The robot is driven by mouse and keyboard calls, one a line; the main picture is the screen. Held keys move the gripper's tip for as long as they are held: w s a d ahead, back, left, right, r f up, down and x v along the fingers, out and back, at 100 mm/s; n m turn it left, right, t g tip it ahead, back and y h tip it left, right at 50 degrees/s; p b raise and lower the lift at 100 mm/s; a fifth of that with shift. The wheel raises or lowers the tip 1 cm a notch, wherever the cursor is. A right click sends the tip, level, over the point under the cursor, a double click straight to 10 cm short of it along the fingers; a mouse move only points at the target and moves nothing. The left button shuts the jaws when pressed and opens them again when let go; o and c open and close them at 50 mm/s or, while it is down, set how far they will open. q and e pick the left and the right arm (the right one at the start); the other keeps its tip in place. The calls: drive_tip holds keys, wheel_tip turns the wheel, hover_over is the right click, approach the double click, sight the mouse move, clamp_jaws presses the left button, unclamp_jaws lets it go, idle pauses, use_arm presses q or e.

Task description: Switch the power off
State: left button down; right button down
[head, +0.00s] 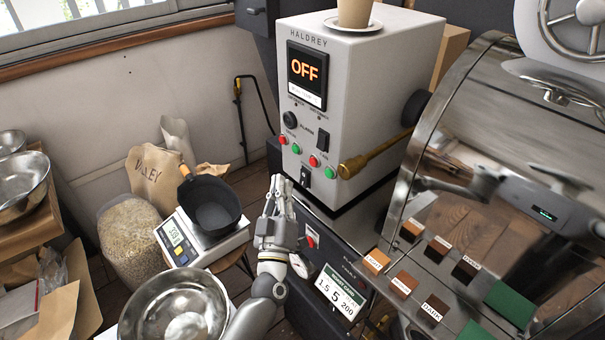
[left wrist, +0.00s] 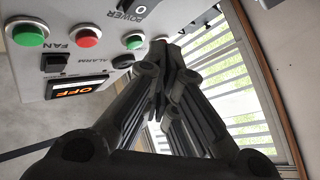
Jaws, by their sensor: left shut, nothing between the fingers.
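The white Haldrey control box (head: 365,95) has a display (head: 307,75) reading OFF in orange. A black power switch (head: 304,177) sits low on its front face, below the red and green buttons. In the left wrist view, which shows the panel upside down, the switch (left wrist: 138,9) sits beside the POWER lettering with an O on its visible part. My left gripper (head: 279,183) is shut and empty, pointing up just left of the switch in the head view. Its fingertips (left wrist: 172,50) look apart from the switch; the exact gap is unclear. My right gripper is not clearly seen.
A brass-coloured handle (head: 375,152) sticks out from the roaster drum (head: 500,130) right of the panel. A cup (head: 354,12) stands on the box. A scale with a black pan (head: 210,203), a steel bowl (head: 173,308) and a bean sack (head: 133,235) are at left.

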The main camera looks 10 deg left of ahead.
use_arm(q)
drive_tip(key=shift+s+a+f+p, duration=0.15)
drive_tip(key=shift+s+a+p, duration=0.15)
drive_tip(key=shift+s+a, duration=0.9)
drive_tip(key=shift+s+d, duration=0.1)
drive_tip(key=shift+d, duration=0.1)
